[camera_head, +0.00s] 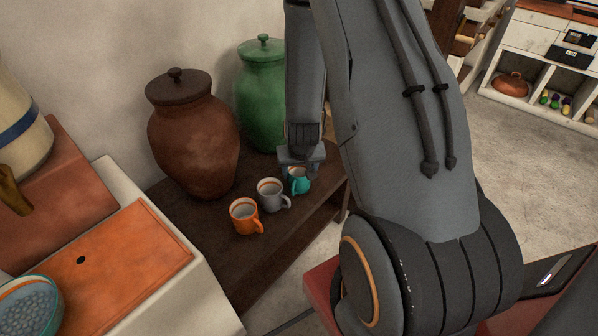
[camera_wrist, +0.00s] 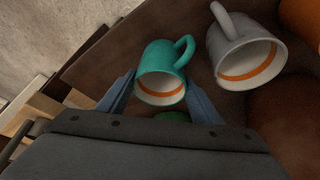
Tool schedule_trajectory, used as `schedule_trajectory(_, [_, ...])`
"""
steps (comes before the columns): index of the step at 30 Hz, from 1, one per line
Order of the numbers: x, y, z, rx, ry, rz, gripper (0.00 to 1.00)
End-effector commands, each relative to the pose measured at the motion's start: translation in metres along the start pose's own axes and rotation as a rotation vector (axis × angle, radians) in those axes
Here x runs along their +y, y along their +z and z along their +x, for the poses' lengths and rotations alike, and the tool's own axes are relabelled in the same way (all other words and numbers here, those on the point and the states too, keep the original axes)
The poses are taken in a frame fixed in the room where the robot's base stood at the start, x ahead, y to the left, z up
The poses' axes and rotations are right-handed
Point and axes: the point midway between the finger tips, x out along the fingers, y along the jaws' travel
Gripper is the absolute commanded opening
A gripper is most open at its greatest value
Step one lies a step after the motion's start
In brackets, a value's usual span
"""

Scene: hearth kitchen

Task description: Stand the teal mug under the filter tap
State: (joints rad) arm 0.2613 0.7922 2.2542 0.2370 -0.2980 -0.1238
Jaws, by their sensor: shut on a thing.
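The teal mug (camera_head: 299,180) stands upright at the right end of a row of mugs on a dark wooden shelf. My gripper (camera_head: 298,165) reaches down over it and partly hides it. In the wrist view the teal mug (camera_wrist: 162,72) sits between the two blue-grey fingers of my gripper (camera_wrist: 160,92), with its handle toward the upper right. My gripper is shut on it. A filter tap is hard to make out; a cream container with a blue band (camera_head: 20,125) and a brown-gold spout-like part (camera_head: 13,192) stands at the left edge.
A grey mug (camera_head: 271,196) stands close beside the teal one, and an orange mug (camera_head: 244,217) beyond it. A brown jar (camera_head: 192,140) and a green jar (camera_head: 262,95) stand behind. An orange board (camera_head: 120,260) and a bowl (camera_head: 30,305) are at lower left.

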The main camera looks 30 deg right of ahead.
Motion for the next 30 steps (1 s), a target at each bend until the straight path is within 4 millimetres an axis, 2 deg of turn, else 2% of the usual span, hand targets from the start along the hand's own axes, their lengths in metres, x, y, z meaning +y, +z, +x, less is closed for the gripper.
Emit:
schedule_trajectory(10, [0.000, 0.000, 0.003, 0.002, 0.000, 0.000, 0.34])
schedule_trajectory(11, [0.000, 0.000, 0.002, 0.002, 0.000, 0.000, 0.64])
schedule_trajectory(13, [0.000, 0.000, 0.002, 0.002, 0.000, 0.000, 0.76])
schedule_trajectory(14, [0.000, 0.000, 0.002, 0.002, 0.000, 0.000, 0.78])
schedule_trajectory(24, [0.000, -0.002, -0.002, 0.003, 0.000, 0.000, 0.78])
schedule_trajectory(26, [0.000, -0.002, -0.007, 0.003, 0.000, -0.001, 0.78])
schedule_trajectory(30, [0.000, -0.002, -0.029, 0.005, -0.001, -0.002, 0.78])
